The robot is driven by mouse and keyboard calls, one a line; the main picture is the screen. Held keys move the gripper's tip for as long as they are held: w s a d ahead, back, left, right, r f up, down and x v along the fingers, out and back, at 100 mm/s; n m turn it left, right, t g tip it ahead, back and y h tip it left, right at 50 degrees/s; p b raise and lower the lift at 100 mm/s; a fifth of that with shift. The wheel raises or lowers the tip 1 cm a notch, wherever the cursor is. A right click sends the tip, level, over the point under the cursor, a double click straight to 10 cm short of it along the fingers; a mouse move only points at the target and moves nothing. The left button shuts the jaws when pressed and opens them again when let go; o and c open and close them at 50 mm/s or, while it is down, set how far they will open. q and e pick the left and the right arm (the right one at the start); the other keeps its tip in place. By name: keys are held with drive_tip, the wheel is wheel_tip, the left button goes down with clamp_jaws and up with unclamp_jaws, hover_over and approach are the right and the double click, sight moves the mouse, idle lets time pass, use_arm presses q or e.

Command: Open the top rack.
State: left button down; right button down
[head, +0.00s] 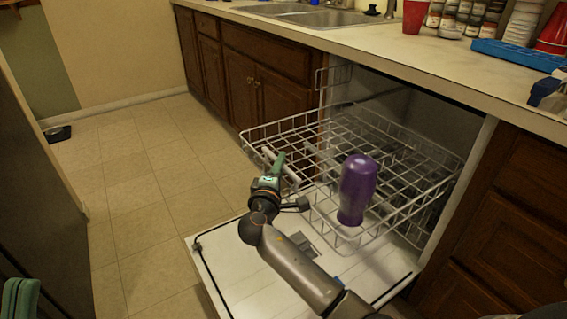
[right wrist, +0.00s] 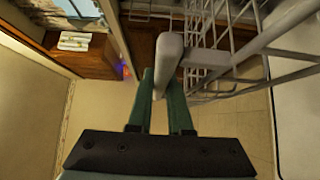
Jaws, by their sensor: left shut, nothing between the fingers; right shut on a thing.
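The top rack (head: 381,137) is a white wire rack in the dishwasher under the counter. It stands well out of the opening, over the lowered door (head: 270,273). A pale grey bar (right wrist: 170,50) at the rack's front edge shows in the right wrist view. My right gripper (head: 279,168) is at the rack's front; its green fingers (right wrist: 161,92) are shut on this bar. My left gripper (head: 18,298) is shut and empty at the bottom left corner, only partly in view and far from the rack.
A purple bottle-like object (head: 357,190) stands upright at the rack, partly covering its wires. Cups, jars and a blue tray (head: 519,54) are on the counter above. The tiled floor (head: 130,190) left of the door is clear.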

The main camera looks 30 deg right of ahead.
drive_tip(key=shift+a+f, duration=0.1)
drive_tip(key=shift+a, duration=0.25)
drive_tip(key=c, duration=1.1)
unclamp_jaws()
drive_tip(key=p+v, duration=0.3)
drive_tip(key=v, duration=0.9)
drive_tip(key=shift+s, duration=0.25)
